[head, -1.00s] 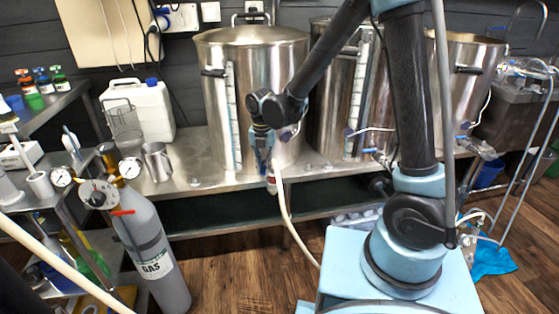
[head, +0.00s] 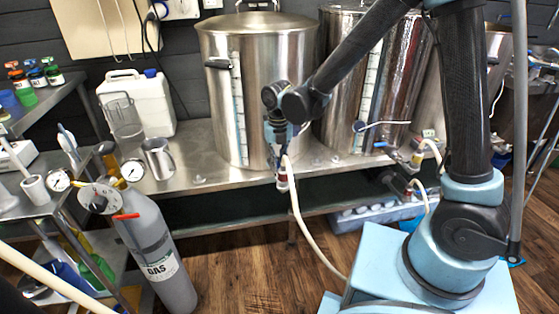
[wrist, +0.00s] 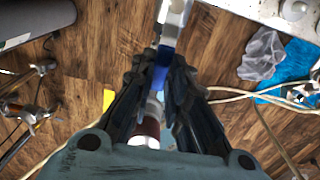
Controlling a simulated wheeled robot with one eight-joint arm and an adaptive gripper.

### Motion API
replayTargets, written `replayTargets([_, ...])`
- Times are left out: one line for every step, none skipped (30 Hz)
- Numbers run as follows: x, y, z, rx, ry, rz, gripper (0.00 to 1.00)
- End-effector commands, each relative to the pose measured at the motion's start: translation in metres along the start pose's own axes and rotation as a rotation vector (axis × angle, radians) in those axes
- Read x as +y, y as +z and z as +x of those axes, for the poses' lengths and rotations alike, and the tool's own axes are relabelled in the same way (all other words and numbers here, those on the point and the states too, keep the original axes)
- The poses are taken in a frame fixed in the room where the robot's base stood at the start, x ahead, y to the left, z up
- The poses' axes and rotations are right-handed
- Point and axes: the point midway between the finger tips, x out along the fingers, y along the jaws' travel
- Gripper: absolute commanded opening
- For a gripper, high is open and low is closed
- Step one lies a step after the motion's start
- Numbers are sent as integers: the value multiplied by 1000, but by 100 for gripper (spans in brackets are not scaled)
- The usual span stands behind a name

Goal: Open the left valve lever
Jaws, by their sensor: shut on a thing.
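The left kettle (head: 228,125) is a tall steel pot with a lid and a sight gauge, on a steel bench. In the head view my gripper (head: 280,152) is low in front of it and hides most of its valve. In the wrist view my gripper (wrist: 161,62) has its dark fingers closed around the blue lever (wrist: 161,75), with no clear gap. The pale metal valve body (wrist: 174,18) extends beyond the fingertips. A red and white hose fitting (head: 281,179) hangs below, with a pale hose (head: 300,225) running to the floor.
More steel kettles (head: 345,90) stand to the right on the bench (head: 200,172). A tilted grey gas cylinder (head: 160,255) with gauges stands at front left. A white jerrycan (head: 150,105) and a steel jug (head: 158,160) stand at bench left. Wooden floor (head: 240,265) is open ahead.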

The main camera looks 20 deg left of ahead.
Motion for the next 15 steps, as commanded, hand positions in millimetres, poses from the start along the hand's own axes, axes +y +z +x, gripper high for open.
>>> replayTargets([0, -3, 0, 6, 1, -5, 0])
replayTargets([0, -3, 0, 6, 1, -5, 0])
replayTargets([0, -3, 0, 6, 0, -5, 0])
replayTargets([0, -3, 0, 6, 0, -5, 0])
replayTargets([0, -4, 0, 6, 0, -5, 0])
replayTargets([0, -4, 0, 6, 0, -5, 0])
replayTargets([0, -4, 0, 6, 0, -5, 0])
replayTargets([0, -4, 0, 6, -1, -5, 20])
replayTargets([0, -4, 0, 6, -1, -5, 29])
replayTargets([0, -4, 0, 6, -1, -4, 35])
replayTargets([0, -3, 0, 5, -1, -4, 35])
replayTargets([0, -3, 0, 5, -1, -4, 35])
replayTargets([0, -3, 0, 4, -1, -4, 35])
replayTargets([0, -3, 0, 4, -1, -4, 35])
replayTargets([1, -2, 0, 4, -1, -4, 35])
